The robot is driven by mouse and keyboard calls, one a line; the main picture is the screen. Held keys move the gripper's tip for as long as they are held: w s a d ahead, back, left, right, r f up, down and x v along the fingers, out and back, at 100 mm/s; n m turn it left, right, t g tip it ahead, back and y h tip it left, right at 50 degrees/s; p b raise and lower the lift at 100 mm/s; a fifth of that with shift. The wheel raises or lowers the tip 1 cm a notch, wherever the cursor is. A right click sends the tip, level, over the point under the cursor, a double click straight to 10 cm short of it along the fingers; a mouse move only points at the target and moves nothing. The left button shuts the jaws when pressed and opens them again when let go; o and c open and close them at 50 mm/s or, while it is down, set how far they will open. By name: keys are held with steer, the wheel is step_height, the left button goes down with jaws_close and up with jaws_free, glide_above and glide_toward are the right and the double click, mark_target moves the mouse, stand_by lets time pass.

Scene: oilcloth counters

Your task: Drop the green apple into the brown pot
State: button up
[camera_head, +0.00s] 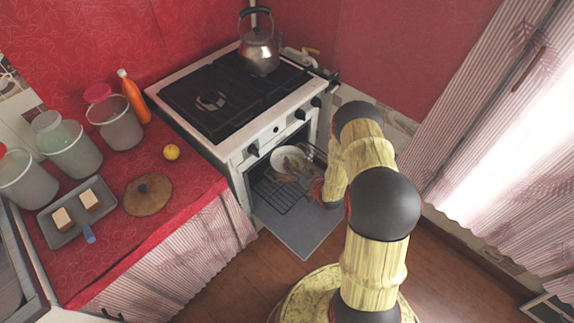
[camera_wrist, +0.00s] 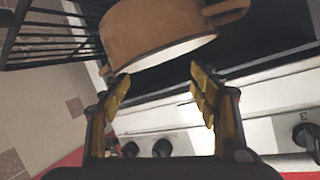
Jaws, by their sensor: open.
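The brown pot (camera_wrist: 155,28) fills the top of the wrist view, with its pale rim towards my fingers and a handle at its right. In the head view a pot or bowl with a white inside (camera_head: 282,158) sits in the open oven, likely the same pot; its contents are unclear. My gripper (camera_wrist: 160,80) is open with nothing between its fingers, close to the pot rim. I cannot tell whether it touches. No clearly green apple shows; a small yellow round fruit (camera_head: 171,152) lies on the red counter.
The stove (camera_head: 235,90) bears a kettle (camera_head: 259,55); its oven door (camera_head: 300,228) is open, with a wire rack (camera_head: 280,195) inside. The counter holds jars (camera_head: 70,148), an orange bottle (camera_head: 133,98), a round wooden board (camera_head: 148,195) and a grey tray (camera_head: 60,233). Pink curtains hang at right.

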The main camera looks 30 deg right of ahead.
steer(key=v, duration=0.7)
steer(key=shift+s, duration=0.25)
steer(key=shift+w+r, duration=0.1)
steer(key=shift+r, duration=0.05)
steer(key=w+r+n+g+h, duration=0.15)
steer(key=w+r, duration=0.45)
steer(key=r, duration=0.7)
steer(key=s+a+r+n+g, duration=0.1)
steer(key=s+a+r, duration=0.1)
steer(key=r, duration=0.6)
steer(key=s+a+r+g, duration=0.2)
steer(key=r, duration=0.7)
steer(key=s+a+r+g, duration=0.2)
steer(key=s+a+r, duration=0.7)
steer(key=s+r, duration=0.3)
steer(key=s+a+n+g+y, duration=0.1)
steer(key=s+a, duration=0.2)
steer(key=s, duration=0.5)
steer(key=s+a+r+g, duration=0.1)
steer(key=s+a, duration=0.2)
steer(key=s, duration=0.5)
steer(key=shift+s+a+r+n+y, duration=0.2)
steer(key=shift+s+a+n+y, duration=0.05)
steer(key=shift+s+n+y, duration=0.15)
